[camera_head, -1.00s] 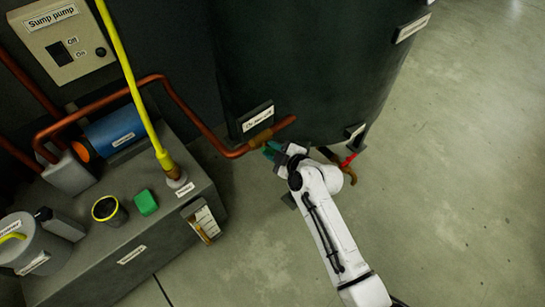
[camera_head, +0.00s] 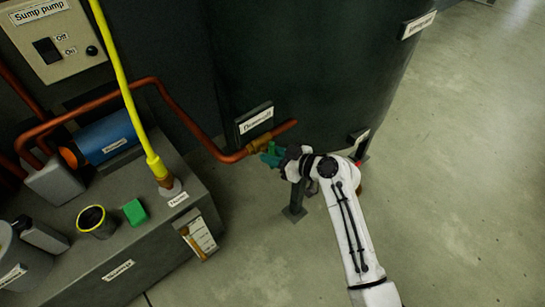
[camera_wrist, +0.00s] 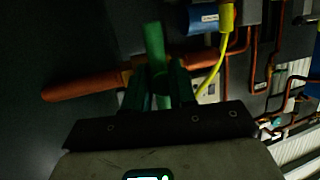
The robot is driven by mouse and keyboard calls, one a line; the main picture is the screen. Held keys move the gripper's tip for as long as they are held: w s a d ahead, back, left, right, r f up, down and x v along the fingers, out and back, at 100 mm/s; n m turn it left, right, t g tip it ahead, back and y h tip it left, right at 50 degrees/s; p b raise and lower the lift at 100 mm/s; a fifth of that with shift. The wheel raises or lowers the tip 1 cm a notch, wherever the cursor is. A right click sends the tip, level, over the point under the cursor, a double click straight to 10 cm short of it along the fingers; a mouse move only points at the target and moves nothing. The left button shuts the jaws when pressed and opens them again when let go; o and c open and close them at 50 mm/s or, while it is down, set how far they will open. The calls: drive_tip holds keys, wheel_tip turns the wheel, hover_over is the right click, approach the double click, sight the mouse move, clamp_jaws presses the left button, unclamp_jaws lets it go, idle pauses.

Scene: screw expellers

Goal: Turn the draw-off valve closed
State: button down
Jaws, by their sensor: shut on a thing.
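The draw-off valve is a brass body (camera_head: 258,145) on a copper pipe below a plate on the dark tank. Its green lever handle (camera_wrist: 154,45) stands out toward me in the wrist view, across the copper pipe (camera_wrist: 85,87). My gripper (camera_head: 276,157) is at the valve, with its green-teal fingers on either side of the lever in the wrist view (camera_wrist: 158,78). It is shut on the handle. The fingers and wrist hide much of the valve body and the lower part of the lever.
The large dark tank (camera_head: 310,65) rises right behind the valve. Open floor (camera_head: 450,200) lies to the right.

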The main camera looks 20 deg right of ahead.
drive_tip(key=shift+a+f, duration=0.1)
drive_tip(key=shift+f, duration=0.05)
idle(0.3)
drive_tip(key=c, duration=1.2)
unclamp_jaws()
drive_tip(key=shift+o, duration=0.7)
drive_tip(key=p+v, duration=0.1)
drive_tip(key=v, duration=1)
drive_tip(key=shift+f, duration=0.1)
